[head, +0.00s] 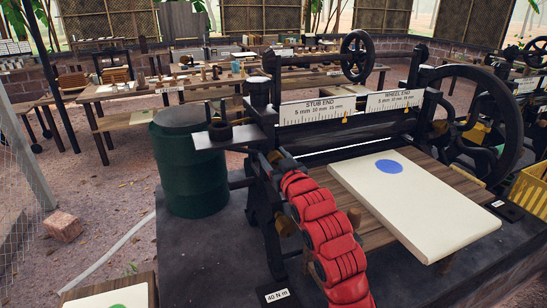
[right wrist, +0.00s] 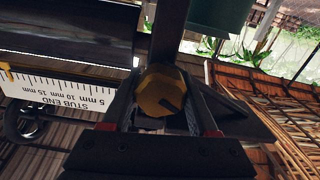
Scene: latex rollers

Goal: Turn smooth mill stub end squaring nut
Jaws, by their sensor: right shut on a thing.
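The smooth mill (head: 350,125) stands in the middle of the head view. Its white STUB END scale (head: 318,109) reads 5, 10 and 15 mm, with a small yellow pointer at its lower edge. In the right wrist view the brass-coloured stub end squaring nut (right wrist: 160,88) sits between my fingers. My right gripper (right wrist: 165,118) is shut on it, one finger on each side. In the head view my right gripper (head: 272,158) is at the mill's stub end, mostly hidden by my red arm, and the nut is hidden. My left gripper is not in view.
A cream sheet (head: 420,210) with a blue dot lies on the wooden table before the rollers. A green barrel (head: 190,165) stands left of the mill. A large handwheel (head: 490,120) is at the right, beside the WHEEL END scale (head: 394,101). A 40 N m label (head: 277,295) lies in front.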

